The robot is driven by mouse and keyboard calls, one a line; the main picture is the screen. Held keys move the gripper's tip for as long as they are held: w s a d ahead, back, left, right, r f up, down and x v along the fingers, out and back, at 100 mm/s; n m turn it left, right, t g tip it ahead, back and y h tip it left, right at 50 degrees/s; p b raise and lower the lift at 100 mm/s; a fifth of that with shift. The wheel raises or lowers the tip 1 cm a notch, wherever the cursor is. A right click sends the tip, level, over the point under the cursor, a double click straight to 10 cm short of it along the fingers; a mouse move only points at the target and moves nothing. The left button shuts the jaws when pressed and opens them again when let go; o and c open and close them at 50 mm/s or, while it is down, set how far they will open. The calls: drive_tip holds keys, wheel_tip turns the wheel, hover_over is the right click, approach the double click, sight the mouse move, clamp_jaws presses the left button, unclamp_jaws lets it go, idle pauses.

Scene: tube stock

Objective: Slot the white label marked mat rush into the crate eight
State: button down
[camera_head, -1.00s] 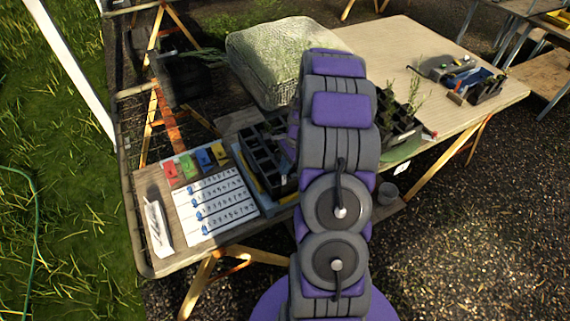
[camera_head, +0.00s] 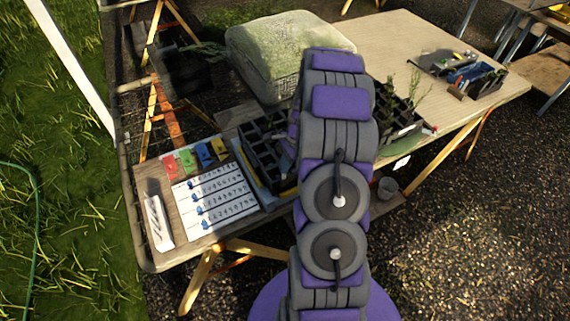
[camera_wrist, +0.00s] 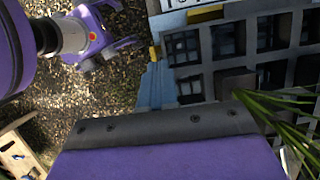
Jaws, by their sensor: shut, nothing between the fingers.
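A dark, many-celled crate (camera_head: 262,150) stands on the table beside my arm. Its cells (camera_wrist: 225,40) fill the upper right of the wrist view; no number eight is readable. A long white piece (camera_head: 157,222) lies at the table's left end, and a small white tag (camera_head: 402,162) shows at the front edge. I cannot read mat rush on either. My gripper (camera_wrist: 165,125) shows as a grey and purple edge low in the wrist view, over the crate's near side. It is shut and empty. In the head view my arm hides most of it.
A white numbered sheet (camera_head: 215,200) and several coloured cards (camera_head: 187,160) lie left of the crate. A green-white covered block (camera_head: 285,50) stands behind. Potted plants (camera_head: 400,110) and a tool tray (camera_head: 468,75) stand right. Green leaves (camera_wrist: 290,120) show close at the wrist view's right.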

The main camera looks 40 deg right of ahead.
drive_tip(key=shift+f, duration=0.2)
drive_tip(key=c, duration=1.3)
unclamp_jaws()
drive_tip(key=shift+c, duration=0.2)
drive_tip(key=p+v, duration=0.2)
drive_tip(key=v, duration=1.5)
drive_tip(key=shift+d, duration=0.2)
drive_tip(key=shift+r, duration=0.1)
